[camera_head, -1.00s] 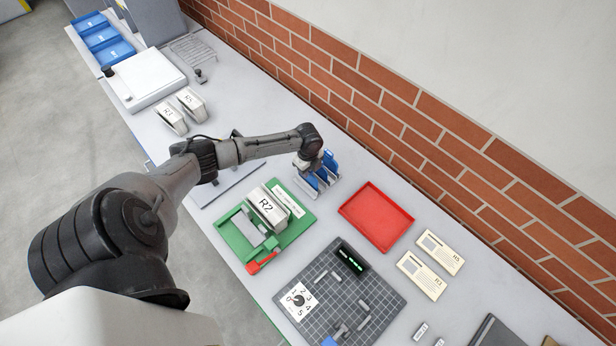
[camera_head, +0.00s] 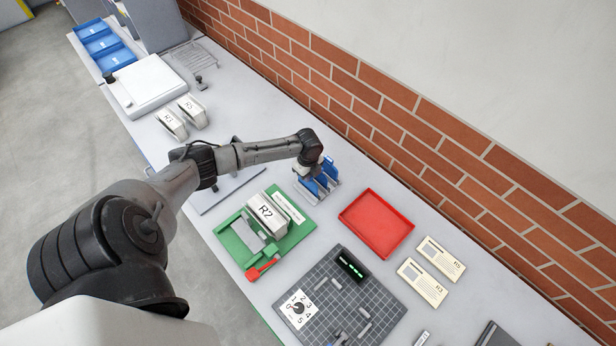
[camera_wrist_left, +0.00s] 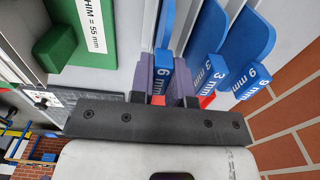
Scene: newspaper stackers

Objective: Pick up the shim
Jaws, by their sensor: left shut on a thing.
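Several blue-tabbed shims stand side by side in a grey rack (camera_head: 318,192) next to the green fixture. My left gripper (camera_wrist_left: 174,98) is over the rack, its two purple-grey fingers shut on one blue shim (camera_wrist_left: 164,62) between them. That shim's tab carries a mm label, which I read as 6 or 9. The other shims (camera_wrist_left: 222,74) stand to the right in the left wrist view, with a 3 mm label among them. Whether the held shim is clear of its slot cannot be told. My right gripper is not in view.
The green fixture (camera_head: 292,238) holds the R2 block (camera_head: 266,212) and a SHIM = 55 mm card (camera_wrist_left: 85,22). A red tray (camera_head: 375,222) lies right of the rack. A gridded mat (camera_head: 375,300) is in front. The brick wall (camera_head: 400,110) runs behind.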

